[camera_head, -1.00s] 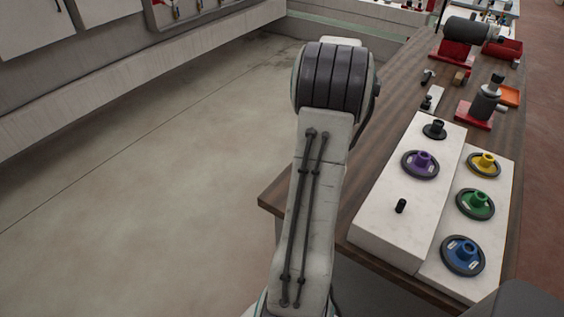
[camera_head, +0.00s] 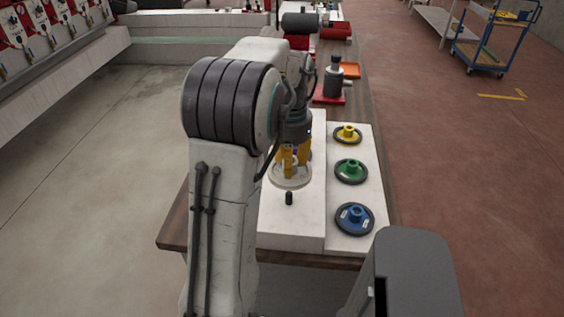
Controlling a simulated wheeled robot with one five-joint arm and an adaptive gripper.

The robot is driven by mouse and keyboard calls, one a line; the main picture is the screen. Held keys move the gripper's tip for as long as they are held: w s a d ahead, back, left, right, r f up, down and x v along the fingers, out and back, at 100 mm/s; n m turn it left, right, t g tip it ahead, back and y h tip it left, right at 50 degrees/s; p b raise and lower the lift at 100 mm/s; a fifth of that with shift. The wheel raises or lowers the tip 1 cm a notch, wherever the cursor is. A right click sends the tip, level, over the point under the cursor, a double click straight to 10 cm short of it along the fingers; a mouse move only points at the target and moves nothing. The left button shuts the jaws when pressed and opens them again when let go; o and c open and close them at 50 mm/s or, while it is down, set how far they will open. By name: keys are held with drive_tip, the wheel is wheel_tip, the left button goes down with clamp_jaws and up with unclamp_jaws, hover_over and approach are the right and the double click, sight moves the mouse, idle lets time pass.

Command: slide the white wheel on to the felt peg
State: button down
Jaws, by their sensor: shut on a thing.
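My gripper (camera_head: 289,172) points down over the long white board on the bench. Its yellow fingers are shut on the white wheel (camera_head: 291,183), a pale flat disc just below them. A short black peg (camera_head: 289,198) stands bare on the board, just in front of the wheel in the picture. I cannot tell which peg is the felt one, as no label is readable. The wheel seems to be above the board, but its exact height is unclear. My arm and gripper hide the back part of the board, including the purple wheel and the rear black peg.
On the lower white board to the right lie a yellow wheel (camera_head: 347,133), a green wheel (camera_head: 351,171) and a blue wheel (camera_head: 354,218). A grey machine on a red base (camera_head: 333,82) stands behind. The wooden bench's front left corner (camera_head: 172,240) is clear.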

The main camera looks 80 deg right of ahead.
sight(289, 193)
drive_tip(key=shift+m, duration=0.3)
drive_tip(key=shift+m, duration=0.6)
drive_tip(key=shift+f+b, duration=1.95)
drive_tip(key=shift+f, duration=0.95)
drive_tip(key=shift+f+b, duration=1.75)
drive_tip(key=shift+f, duration=0.8)
drive_tip(key=c, duration=0.9)
unclamp_jaws()
drive_tip(key=shift+o, duration=0.2)
drive_tip(key=shift+r, duration=0.15)
wheel_tip(289, 193, up, 12)
